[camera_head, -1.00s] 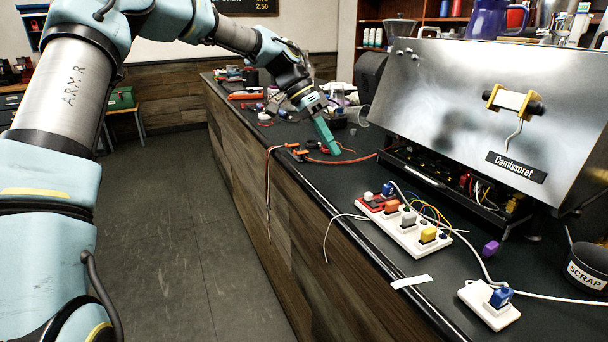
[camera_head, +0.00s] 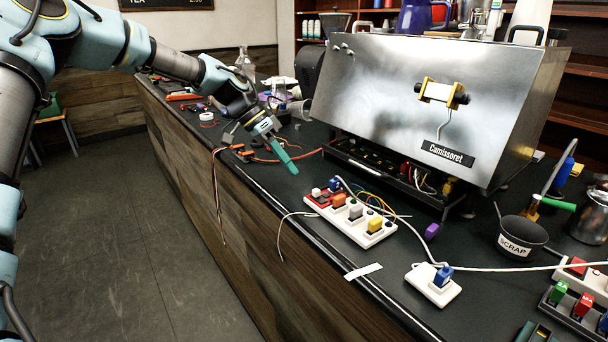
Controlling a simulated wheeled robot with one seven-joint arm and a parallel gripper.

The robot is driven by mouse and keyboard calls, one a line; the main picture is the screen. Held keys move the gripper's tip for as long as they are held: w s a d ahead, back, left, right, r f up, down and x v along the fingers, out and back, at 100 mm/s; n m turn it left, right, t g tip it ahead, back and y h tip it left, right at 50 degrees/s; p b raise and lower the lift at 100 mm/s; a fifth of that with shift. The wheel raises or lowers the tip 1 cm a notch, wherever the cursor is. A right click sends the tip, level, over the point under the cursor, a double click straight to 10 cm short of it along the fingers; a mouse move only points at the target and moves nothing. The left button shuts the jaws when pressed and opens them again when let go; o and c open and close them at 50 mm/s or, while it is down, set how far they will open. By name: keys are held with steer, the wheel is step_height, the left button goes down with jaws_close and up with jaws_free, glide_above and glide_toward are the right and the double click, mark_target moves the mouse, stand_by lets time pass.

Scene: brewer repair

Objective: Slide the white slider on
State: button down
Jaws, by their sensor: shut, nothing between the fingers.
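A white strip (camera_head: 335,222) lies on the counter in front of the steel machine. It carries a row of small coloured blocks: red and blue at the far end, then orange, pale white-grey (camera_head: 356,211) and yellow (camera_head: 375,225). The pale block looks most like the white slider, but at this size I cannot tell its position for certain. My gripper (camera_head: 288,166) points down with its teal fingers shut and empty. It is above the counter, to the left of and beyond the strip, apart from it.
The steel machine (camera_head: 400,100) stands behind the strip with its underside open. A small white base with a blue block (camera_head: 443,276), a purple block (camera_head: 431,231) and a black scrap bowl (camera_head: 521,236) are to the right. White cables cross the counter. Orange clamps (camera_head: 240,152) lie left of my gripper.

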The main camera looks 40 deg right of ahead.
mark_target(315, 189)
steer(key=s, duration=0.1)
steer(key=s+f+p, duration=0.1)
steer(key=s, duration=0.1)
steer(key=s+f+p, duration=0.1)
steer(key=shift+s+d, duration=0.3)
steer(key=shift+s, duration=0.3)
steer(key=shift+s+a+b, duration=0.1)
steer(key=shift+s+b, duration=0.2)
steer(key=shift+s, duration=0.9)
steer(key=shift+w, duration=0.1)
